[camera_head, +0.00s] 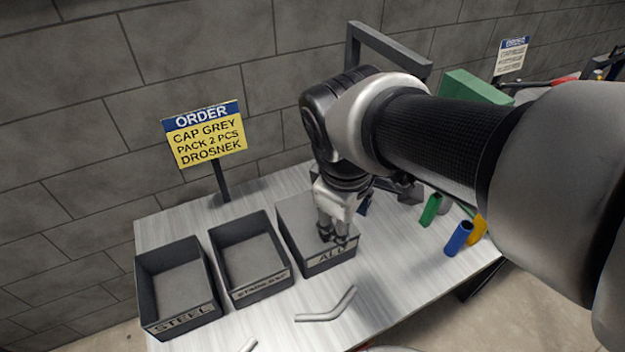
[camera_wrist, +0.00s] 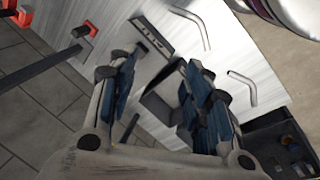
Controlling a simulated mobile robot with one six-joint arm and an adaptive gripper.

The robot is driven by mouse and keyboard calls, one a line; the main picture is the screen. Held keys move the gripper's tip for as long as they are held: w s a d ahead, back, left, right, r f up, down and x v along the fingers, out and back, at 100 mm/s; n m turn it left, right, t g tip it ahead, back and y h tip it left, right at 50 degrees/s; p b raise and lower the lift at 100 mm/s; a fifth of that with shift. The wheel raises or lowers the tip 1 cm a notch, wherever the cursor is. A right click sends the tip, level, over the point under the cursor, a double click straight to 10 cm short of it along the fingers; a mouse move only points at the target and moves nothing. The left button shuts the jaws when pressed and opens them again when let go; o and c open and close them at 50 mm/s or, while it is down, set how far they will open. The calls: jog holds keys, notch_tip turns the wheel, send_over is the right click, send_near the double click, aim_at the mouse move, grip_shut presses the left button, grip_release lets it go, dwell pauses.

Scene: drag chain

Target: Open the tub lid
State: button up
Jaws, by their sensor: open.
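The tub marked ALU (camera_head: 318,262) stands on the table, right of two open tubs. Its top is covered by a flat grey lid (camera_head: 295,215), partly hidden behind my gripper. My gripper (camera_head: 338,240) points down over the front right part of the lid. Whether its fingertips touch the lid, I cannot tell. In the wrist view my gripper (camera_wrist: 165,68) has its two blue-padded fingers spread apart, with nothing held between them. The tub's ALU label (camera_wrist: 151,38) shows beyond the left fingertip. Much of the lid is hidden by the fingers there.
An open tub marked STEEL (camera_head: 185,317) and an open middle tub (camera_head: 262,289) stand left. A bent grey tube (camera_head: 328,306) lies in front. An order sign (camera_head: 206,135) rises behind.

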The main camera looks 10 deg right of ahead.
jog(key=w+a+f+n+g+h+p, duration=0.1)
jog(key=w+a+f+n, duration=0.2)
jog(key=w+n, duration=0.3)
jog(key=w+a+f+n+h+p, duration=0.1)
jog(key=w+a+f+n+h, duration=0.1)
jog(key=w+f+n, duration=0.3)
jog(key=shift+n+g, duration=0.3)
jog(key=shift+n, duration=0.2)
jog(key=b+x, duration=0.1)
jog(key=x, duration=0.4)
jog(key=b+x, duration=0.2)
jog(key=x, duration=0.4)
jog(key=w+b+x, duration=0.1)
jog(key=b+x, duration=0.1)
jog(key=x, duration=0.3)
jog(key=shift+w+f, duration=0.1)
jog(key=shift+f, duration=0.05)
jog(key=shift+c, duration=0.4)
grip_shut()
